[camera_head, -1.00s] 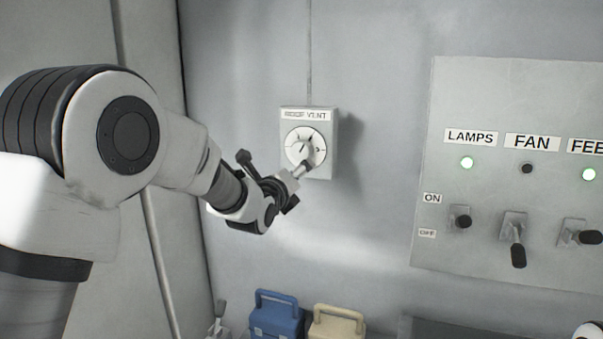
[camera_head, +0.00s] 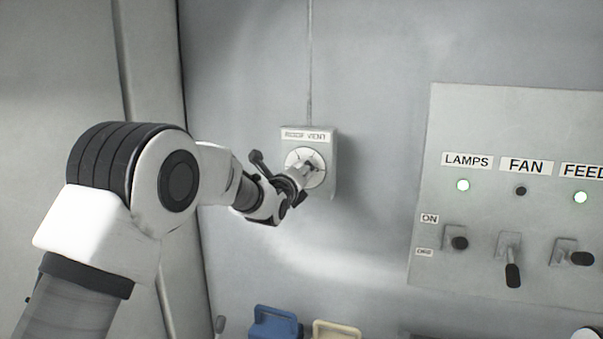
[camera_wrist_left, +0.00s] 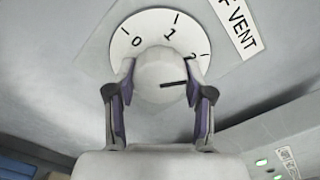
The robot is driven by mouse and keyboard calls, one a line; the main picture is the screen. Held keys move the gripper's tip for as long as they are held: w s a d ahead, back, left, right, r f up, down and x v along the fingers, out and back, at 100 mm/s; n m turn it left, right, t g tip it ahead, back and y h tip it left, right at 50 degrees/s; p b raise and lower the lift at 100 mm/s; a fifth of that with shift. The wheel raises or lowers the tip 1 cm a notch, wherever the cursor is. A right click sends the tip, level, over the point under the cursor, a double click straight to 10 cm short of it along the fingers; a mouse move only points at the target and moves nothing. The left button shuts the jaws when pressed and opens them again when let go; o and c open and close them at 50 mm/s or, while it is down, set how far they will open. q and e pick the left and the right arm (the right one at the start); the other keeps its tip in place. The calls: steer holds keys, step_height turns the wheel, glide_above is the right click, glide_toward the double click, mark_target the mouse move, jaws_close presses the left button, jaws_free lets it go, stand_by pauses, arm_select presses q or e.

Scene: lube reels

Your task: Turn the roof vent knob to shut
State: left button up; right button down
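The roof vent knob (camera_wrist_left: 162,76) is pale and round, on a white dial marked 0, 1 and 2 (camera_wrist_left: 128,35) in the left wrist view. Its black pointer line points right, close to the 2. In the head view the dial (camera_head: 291,160) sits on a grey box labelled ROOF VENT (camera_head: 328,185) on the wall. My left gripper (camera_wrist_left: 160,72) is spread open with one finger on each side of the knob. I cannot tell whether the fingers touch it. In the head view my left gripper (camera_head: 303,174) hides much of the knob. My right gripper is out of view.
A switch panel (camera_head: 480,110) with LAMPS, FAN and FEED labels and levers projects at the right. The LAMPS and FEED lights are green. A blue case (camera_head: 274,325) and a cream case (camera_head: 336,331) stand below the dial. The wall between box and panel is clear.

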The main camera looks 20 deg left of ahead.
arm_select(q)
steer(key=shift+c, duration=1.1)
